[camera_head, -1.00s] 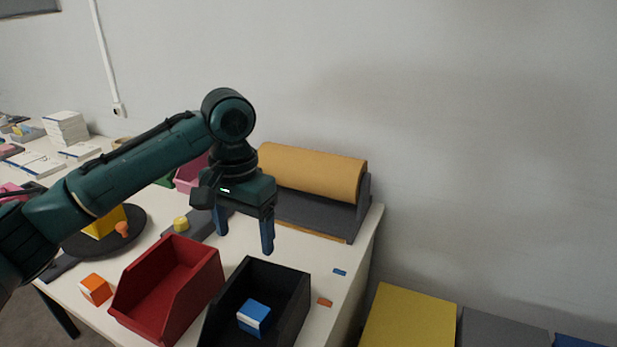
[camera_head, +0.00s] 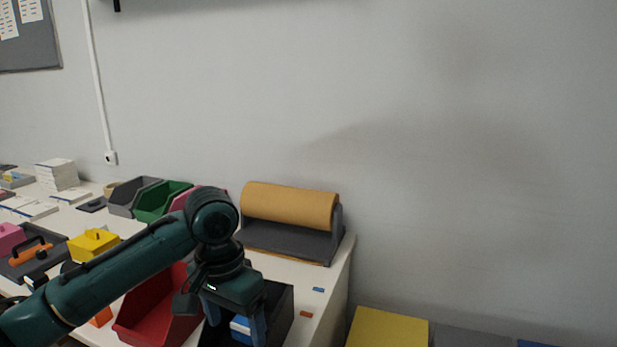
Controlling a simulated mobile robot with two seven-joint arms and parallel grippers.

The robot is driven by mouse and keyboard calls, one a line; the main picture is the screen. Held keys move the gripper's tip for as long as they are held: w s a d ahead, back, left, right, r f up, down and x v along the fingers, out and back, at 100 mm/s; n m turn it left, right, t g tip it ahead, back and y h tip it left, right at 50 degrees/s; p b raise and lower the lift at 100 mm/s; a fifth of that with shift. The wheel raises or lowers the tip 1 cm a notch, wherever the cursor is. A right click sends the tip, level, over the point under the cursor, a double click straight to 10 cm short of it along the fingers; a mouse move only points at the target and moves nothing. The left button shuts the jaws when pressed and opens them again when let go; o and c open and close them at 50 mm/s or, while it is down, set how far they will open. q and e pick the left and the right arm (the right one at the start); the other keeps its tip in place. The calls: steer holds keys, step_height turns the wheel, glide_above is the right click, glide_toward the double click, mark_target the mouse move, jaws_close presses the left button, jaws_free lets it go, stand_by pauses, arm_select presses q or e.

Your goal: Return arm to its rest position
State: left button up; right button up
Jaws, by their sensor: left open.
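My left arm comes in from the lower left in the head view. Its gripper (camera_head: 236,329) points down over the black bin (camera_head: 281,318), with its fingers apart. A blue and white box (camera_head: 240,327) lies in the black bin, partly hidden behind the fingers; I see no sign that it is gripped. The red bin (camera_head: 150,312) stands beside the black bin, partly covered by my arm. My right gripper is not in view.
A roll of brown paper (camera_head: 288,206) on a dark holder stands at the table's back right. Grey (camera_head: 131,192) and green bins (camera_head: 160,203) stand behind my arm. An orange box (camera_head: 101,317) lies left of the red bin. A yellow surface (camera_head: 388,328) is at lower right.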

arm_select(q)
steer(key=s+d+f+t+h, duration=0.2)
steer(key=s+d+f+h, duration=0.25)
steer(key=s+f, duration=0.7)
steer(key=s+a+f+n+t+y, duration=0.1)
steer(key=s+a+f+n+y, duration=0.2)
steer(key=s+a, duration=0.35)
steer(key=s+a+f+n+y, duration=0.1)
steer(key=s+a+f+y, duration=0.1)
steer(key=s+a+f, duration=0.5)
steer(key=w+d+m+t+h+p, duration=0.1)
steer(key=w+d+t+h+p, duration=0.2)
steer(key=w+d+t, duration=0.3)
steer(key=shift+w+d+t+p, duration=0.15)
steer(key=shift+w+t+p, duration=0.6)
steer(key=shift+w, duration=0.3)
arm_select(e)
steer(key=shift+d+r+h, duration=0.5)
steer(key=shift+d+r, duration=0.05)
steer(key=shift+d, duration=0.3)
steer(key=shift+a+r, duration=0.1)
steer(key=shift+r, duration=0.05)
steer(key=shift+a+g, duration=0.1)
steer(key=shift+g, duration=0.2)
